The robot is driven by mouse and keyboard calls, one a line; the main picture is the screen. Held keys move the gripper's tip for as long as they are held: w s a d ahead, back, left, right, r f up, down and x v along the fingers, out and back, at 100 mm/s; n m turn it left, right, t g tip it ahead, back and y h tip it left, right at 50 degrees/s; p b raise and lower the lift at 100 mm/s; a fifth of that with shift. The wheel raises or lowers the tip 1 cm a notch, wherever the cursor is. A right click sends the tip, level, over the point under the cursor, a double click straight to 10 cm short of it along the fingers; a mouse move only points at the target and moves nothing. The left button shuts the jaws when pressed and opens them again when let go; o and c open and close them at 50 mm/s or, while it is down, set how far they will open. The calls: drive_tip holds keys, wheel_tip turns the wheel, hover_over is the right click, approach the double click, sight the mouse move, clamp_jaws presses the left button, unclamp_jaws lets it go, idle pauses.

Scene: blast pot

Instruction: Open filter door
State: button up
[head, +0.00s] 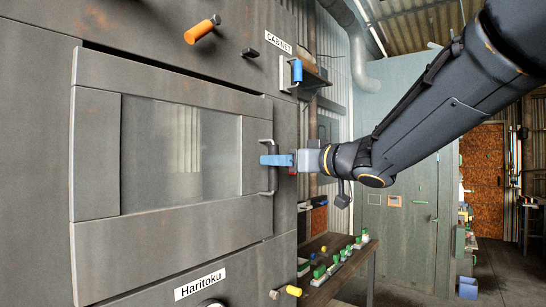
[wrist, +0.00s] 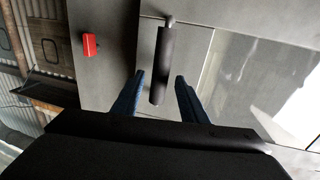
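The filter door (head: 95,150) is a grey metal panel with a glass window (head: 180,150) on the cabinet front, and it looks shut. Its upright bar handle (head: 273,182) is at the door's right edge. My gripper (head: 274,160) is at the handle, with its blue fingers pointing left across it. In the wrist view the dark handle (wrist: 163,60) lies between the two fingers (wrist: 160,76), with a gap on both sides. The gripper is open and holds nothing. The head view hides how deep the handle sits between the fingers.
An orange knob (head: 202,29) and a blue-handled lever (head: 297,72) stick out above. A yellow knob (head: 293,291) is below. A bench (head: 345,268) with green-topped items stands at the right. A red block (wrist: 90,45) shows in the wrist view.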

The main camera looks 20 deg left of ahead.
drive_tip(key=shift+x, duration=1.2)
clamp_jaws()
drive_tip(key=shift+d, duration=0.1)
